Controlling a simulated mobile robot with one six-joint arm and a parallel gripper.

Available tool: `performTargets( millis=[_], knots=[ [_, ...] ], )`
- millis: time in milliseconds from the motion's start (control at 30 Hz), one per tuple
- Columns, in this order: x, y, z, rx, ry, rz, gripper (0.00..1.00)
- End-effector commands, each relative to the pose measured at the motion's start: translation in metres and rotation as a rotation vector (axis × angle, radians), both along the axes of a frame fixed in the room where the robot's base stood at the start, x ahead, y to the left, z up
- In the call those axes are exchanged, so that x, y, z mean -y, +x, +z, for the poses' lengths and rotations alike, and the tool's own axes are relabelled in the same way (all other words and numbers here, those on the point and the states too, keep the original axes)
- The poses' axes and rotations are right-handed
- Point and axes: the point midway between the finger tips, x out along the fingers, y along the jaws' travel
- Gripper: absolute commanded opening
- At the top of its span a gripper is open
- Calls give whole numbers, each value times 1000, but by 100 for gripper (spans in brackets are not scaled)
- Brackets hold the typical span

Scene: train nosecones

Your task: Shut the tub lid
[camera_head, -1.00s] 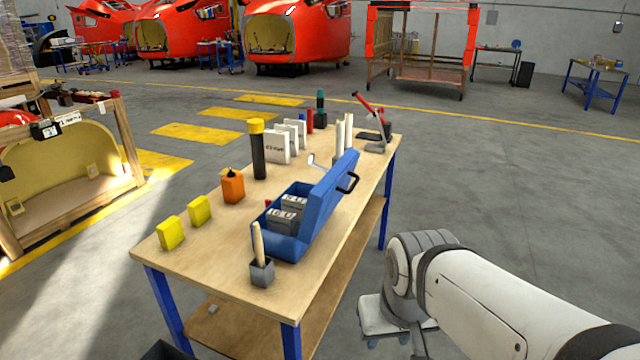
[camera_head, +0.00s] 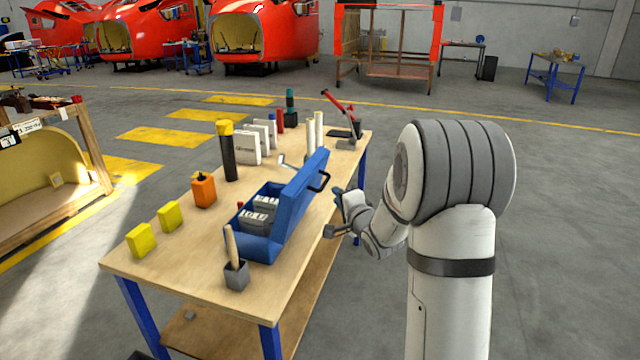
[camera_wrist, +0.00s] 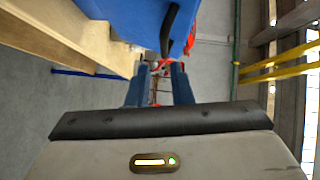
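The blue tub (camera_head: 262,240) stands on the wooden workbench, with grey boxes (camera_head: 258,214) inside it. Its blue lid (camera_head: 300,196) stands raised on the tub's right side, with a black handle (camera_head: 319,182) on the outer face. My gripper (camera_head: 335,211) is just right of the lid, beside the bench's right edge, apart from the handle. In the wrist view the blue lid (camera_wrist: 125,15) and the black handle (camera_wrist: 168,30) are at the top. The two fingers of my gripper (camera_wrist: 158,85) are spread with a gap between them and nothing held.
The wooden workbench (camera_head: 175,262) also carries yellow blocks (camera_head: 155,228), an orange bottle (camera_head: 203,190), a black cylinder with a yellow cap (camera_head: 227,150), a grey brush pot (camera_head: 236,276) and white cylinders (camera_head: 313,133). The floor right of the bench is clear.

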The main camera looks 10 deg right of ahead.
Motion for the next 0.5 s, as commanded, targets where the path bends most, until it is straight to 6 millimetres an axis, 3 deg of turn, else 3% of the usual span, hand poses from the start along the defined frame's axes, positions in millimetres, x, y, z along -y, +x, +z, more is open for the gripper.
performTargets(
  millis=[200, 367, 500],
  knots=[
    [-2, 12, -7, 81, 209, 73, 20],
    [-6, 23, -5, 91, 231, 84, 20],
    [-12, 44, -4, 90, 230, 83, 20]
  ],
)
